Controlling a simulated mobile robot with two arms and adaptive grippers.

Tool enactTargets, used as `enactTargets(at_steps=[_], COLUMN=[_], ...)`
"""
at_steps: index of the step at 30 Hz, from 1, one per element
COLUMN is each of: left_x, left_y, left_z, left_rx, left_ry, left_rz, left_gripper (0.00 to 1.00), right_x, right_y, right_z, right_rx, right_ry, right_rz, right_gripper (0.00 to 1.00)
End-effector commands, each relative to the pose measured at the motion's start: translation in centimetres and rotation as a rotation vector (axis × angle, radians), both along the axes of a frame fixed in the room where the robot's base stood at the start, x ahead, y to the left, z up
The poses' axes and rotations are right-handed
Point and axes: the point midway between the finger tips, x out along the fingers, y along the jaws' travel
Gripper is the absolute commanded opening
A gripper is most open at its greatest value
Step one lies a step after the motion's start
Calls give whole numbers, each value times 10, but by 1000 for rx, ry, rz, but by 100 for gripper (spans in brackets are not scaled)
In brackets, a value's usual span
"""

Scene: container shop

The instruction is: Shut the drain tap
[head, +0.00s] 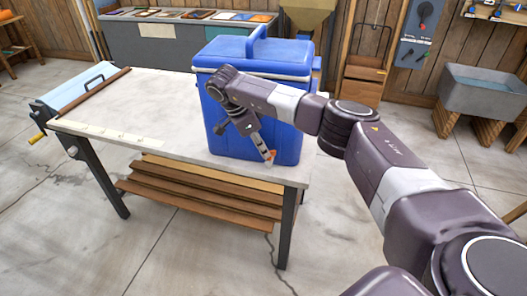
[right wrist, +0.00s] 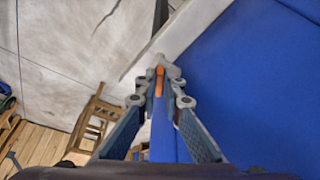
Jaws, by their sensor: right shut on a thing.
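A blue cooler box (head: 289,143) with a blue lid and raised handle stands on the table. The drain tap shows as a small orange piece (right wrist: 159,82) low by the cooler's blue wall. My right gripper (head: 268,157) reaches down in front of the cooler, its fingertips near the cooler's lower edge. In the right wrist view the gripper (right wrist: 162,74) has its fingertips closed around the orange piece. The fingers hide most of the tap, so its turn angle is not clear. My left gripper is not in view.
The light tabletop (head: 130,105) left of the cooler is mostly bare. A roll with a yellow crank (head: 37,138) is at its left end. Wooden boards (head: 200,192) lie on a shelf below. A grey sink (head: 484,92) stands at the back right.

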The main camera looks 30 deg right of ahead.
Motion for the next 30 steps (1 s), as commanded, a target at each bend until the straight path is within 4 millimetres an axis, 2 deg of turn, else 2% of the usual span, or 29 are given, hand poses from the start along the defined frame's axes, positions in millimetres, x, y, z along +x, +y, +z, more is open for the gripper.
enactTargets(at_steps=[19,20,24,30], left_x=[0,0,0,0], left_y=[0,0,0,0], left_z=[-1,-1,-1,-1], left_rx=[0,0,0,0], left_ry=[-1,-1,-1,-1], left_rz=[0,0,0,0], left_gripper=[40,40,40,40], right_x=[2,2,2,1], right_y=[-1,-1,-1,-1], right_z=[2,2,1,1], right_rx=[-2,-1,-1,0], right_ry=[-4,-4,-3,-2], right_rz=[-49,-49,-49,-49], right_gripper=[0,10,25,25])
